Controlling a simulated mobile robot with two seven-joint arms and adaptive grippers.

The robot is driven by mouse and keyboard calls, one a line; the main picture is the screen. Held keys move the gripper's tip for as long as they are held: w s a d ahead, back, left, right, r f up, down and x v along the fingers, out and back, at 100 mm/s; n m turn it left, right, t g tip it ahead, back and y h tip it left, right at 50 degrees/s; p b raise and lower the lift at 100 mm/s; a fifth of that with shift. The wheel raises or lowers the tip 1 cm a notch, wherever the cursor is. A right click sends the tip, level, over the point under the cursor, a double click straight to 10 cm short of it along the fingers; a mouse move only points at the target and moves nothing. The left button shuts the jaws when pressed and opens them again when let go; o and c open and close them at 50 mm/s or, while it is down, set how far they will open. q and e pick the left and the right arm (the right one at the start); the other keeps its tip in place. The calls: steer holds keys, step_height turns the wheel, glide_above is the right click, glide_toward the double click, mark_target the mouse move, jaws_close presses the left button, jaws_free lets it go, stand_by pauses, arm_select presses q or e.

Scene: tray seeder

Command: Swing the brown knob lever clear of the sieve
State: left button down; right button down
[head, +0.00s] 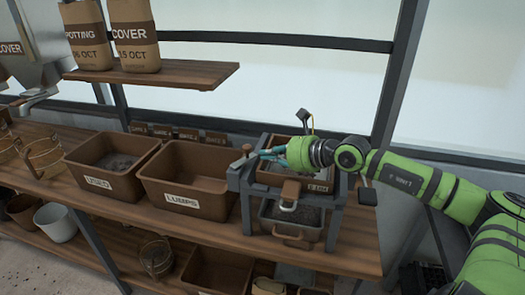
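The sieve (268,178) is a brown-walled tray set in the top of a dark grey frame (246,212) on the wooden bench. A small brown knob (247,149) stands at the frame's upper left corner, on what looks like the lever. My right gripper (264,155) reaches in from the right over the sieve's back part. Its teal fingers point left and end close beside the knob. Whether they touch it, and how wide they are apart, is too small to tell. The fingers and wrist hide part of the sieve. My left gripper is out of view.
Left of the frame stand a LUMPS bin (165,200) and a USED bin (72,172). An upper shelf (180,75) holds two paper bags. A black lamp-like piece (304,115) rises behind the sieve.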

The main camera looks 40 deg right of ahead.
steer(key=shift+w+a+r+p, duration=0.1)
steer(key=shift+w+a+p, duration=0.05)
steer(key=shift+w+p, duration=0.3)
steer(key=shift+w+a+f, duration=0.2)
steer(key=shift+w+a, duration=0.05)
steer(key=shift+w, duration=0.35)
steer(key=shift+w+f+b, duration=0.1)
steer(key=shift+b, duration=0.35)
steer(key=shift+w+d+n+y+b, duration=0.1)
steer(key=shift+n+y+b, duration=0.2)
steer(key=shift+b, duration=0.05)
